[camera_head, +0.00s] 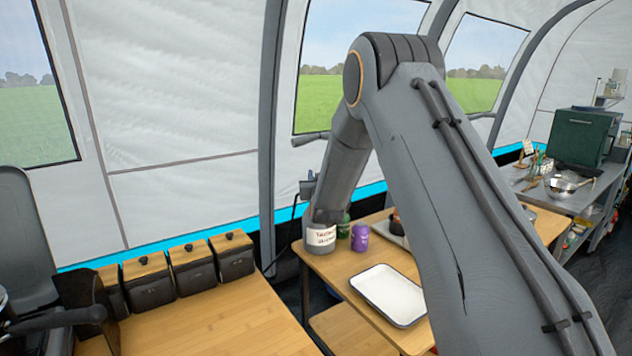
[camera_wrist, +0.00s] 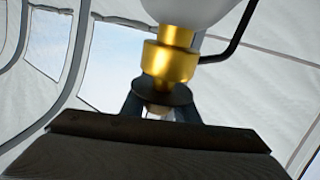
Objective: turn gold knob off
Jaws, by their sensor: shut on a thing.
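The gold knob (camera_wrist: 170,62) is a stepped, shiny fitting under a pale rounded body (camera_wrist: 186,10) in the wrist view. A dark round disc (camera_wrist: 163,94) sits at its lower end. My gripper (camera_wrist: 160,110) is just below, its dark fingers reaching up to the disc. The fingers are shut on the lower end of the knob; the exact contact is partly hidden by the disc. In the head view my arm covers the area, and neither the knob nor my fingers can be made out.
A black curved rod (camera_wrist: 236,38) runs beside the knob. In the head view, a labelled pot (camera_head: 320,237), a purple can (camera_head: 360,237) and a white tray (camera_head: 389,295) stand on a wooden table. Black canisters (camera_head: 191,268) line the left counter, whose front is clear.

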